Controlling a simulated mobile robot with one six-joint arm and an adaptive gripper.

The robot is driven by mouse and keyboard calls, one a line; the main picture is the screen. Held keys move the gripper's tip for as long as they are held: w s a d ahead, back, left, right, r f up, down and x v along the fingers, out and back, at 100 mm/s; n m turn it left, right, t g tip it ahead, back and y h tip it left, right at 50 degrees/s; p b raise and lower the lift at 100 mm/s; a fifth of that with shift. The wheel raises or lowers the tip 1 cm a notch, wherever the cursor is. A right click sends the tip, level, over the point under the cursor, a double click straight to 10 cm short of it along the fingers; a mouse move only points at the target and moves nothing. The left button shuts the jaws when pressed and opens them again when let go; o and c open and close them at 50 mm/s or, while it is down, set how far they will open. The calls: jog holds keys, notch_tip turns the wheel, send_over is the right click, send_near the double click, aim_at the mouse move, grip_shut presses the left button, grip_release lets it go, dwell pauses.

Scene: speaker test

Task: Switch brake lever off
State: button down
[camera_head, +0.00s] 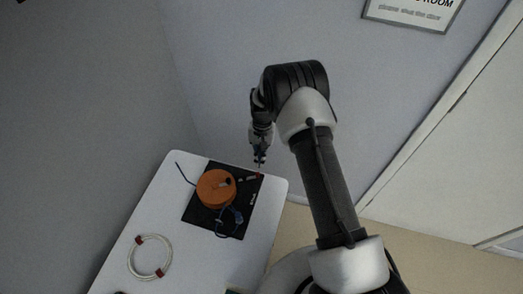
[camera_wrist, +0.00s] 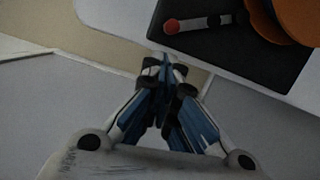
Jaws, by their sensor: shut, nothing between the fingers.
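My gripper (camera_head: 260,163) is just above that corner in the head view. In the wrist view my gripper (camera_wrist: 166,68) is shut and empty, with its fingertips below the red knob in the picture. They look apart from the lever. The exact height between them cannot be told.
An orange round drum (camera_head: 216,188) sits on the board left of the lever, with a blue cable (camera_head: 228,217) beside it. A pale cable coil (camera_head: 131,262) lies on the white table (camera_head: 160,205). A wall (camera_head: 215,80) stands behind the table.

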jog(key=shift+s+a, duration=0.15)
jog(key=shift+s, duration=0.5)
jog(key=shift+s+d+m, duration=0.35)
jog(key=shift+s+m, duration=0.2)
jog(key=shift+m, duration=0.45)
jog(key=s+m, duration=0.1)
jog(key=s+m+y+p, duration=0.1)
jog(key=m, duration=0.1)
jog(key=shift+d+t, duration=0.3)
jog(key=shift+d, duration=0.1)
jog(key=s+m, duration=0.1)
jog(key=s+m+p, duration=0.1)
jog(key=m, duration=0.1)
jog(key=shift+t+y, duration=0.3)
jog(key=shift+s+m, duration=0.4)
jog(key=shift+m, duration=0.1)
jog(key=shift+w+a, duration=0.15)
jog(key=shift+w, duration=0.05)
